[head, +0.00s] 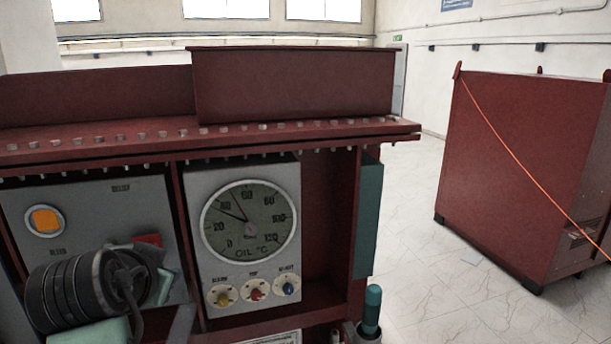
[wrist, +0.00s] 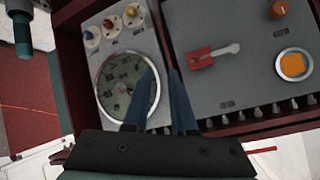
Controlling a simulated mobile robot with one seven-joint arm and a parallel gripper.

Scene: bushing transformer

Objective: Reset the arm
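In the head view my dark, ringed wrist (head: 75,295) is at the lower left, in front of the grey bleed panel (head: 85,205). It hides the lower part of that panel. In the wrist view my gripper (wrist: 163,72) points at the transformer front, its two blue fingers apart with nothing seen between them. The oil gauge (wrist: 125,85) is left of the fingers. A red lever switch (wrist: 208,56) and an orange button (wrist: 294,65) are to the right. I cannot tell whether a finger touches the front.
The red transformer housing (head: 295,85) fills the left and centre of the head view. Below the oil gauge (head: 249,222) are yellow, red and blue knobs (head: 255,293). A teal-topped post (head: 372,310) stands at its right edge. Clear floor (head: 430,220) lies between it and a red cabinet (head: 520,165).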

